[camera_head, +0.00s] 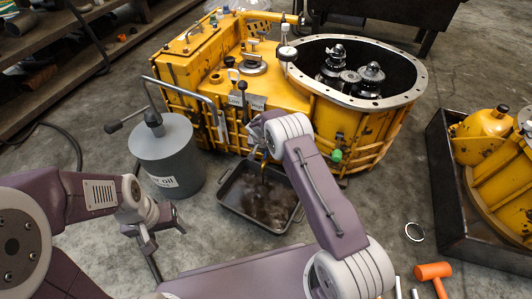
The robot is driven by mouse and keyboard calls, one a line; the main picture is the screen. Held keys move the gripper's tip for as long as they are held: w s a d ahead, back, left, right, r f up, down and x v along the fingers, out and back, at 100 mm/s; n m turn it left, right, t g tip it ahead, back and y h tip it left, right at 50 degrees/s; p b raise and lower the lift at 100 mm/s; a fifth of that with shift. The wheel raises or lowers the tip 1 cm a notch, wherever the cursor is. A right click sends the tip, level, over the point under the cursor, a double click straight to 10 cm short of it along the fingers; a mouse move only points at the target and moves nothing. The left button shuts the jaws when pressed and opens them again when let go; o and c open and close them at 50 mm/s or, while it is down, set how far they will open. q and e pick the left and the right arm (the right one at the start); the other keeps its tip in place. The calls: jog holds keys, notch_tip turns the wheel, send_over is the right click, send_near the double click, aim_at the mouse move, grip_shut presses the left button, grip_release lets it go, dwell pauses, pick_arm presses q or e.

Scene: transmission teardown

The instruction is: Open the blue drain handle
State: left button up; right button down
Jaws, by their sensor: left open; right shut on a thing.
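The yellow transmission housing (327,118) stands on the floor with its round opening facing up. My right gripper (263,150) is against its near side, above the dark drain pan (245,220). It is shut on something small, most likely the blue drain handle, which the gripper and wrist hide. A thin brownish streak shows under the gripper, above the pan, and dark liquid lies in the pan. My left gripper (150,238) is open and empty, low at the left, near the grey oil can and apart from the housing.
The grey oil can (172,150) with a pump handle stands left of the pan. A dark crate (455,215) with yellow parts is at the right. An orange mallet (433,272) and a metal ring (414,232) lie on the floor. Shelving (75,85) is at the upper left.

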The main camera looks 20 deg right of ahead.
dwell(0.3)
jog(key=c, duration=1.4)
grip_release()
jog(key=shift+c, duration=0.2)
jog(key=shift+s+r, duration=0.1)
jog(key=shift+r, duration=0.25)
jog(key=p+v, duration=0.6)
jog(key=v, duration=0.2)
jog(key=shift+a+r, duration=0.15)
jog(key=shift+a, duration=0.05)
jog(key=shift+s, duration=0.1)
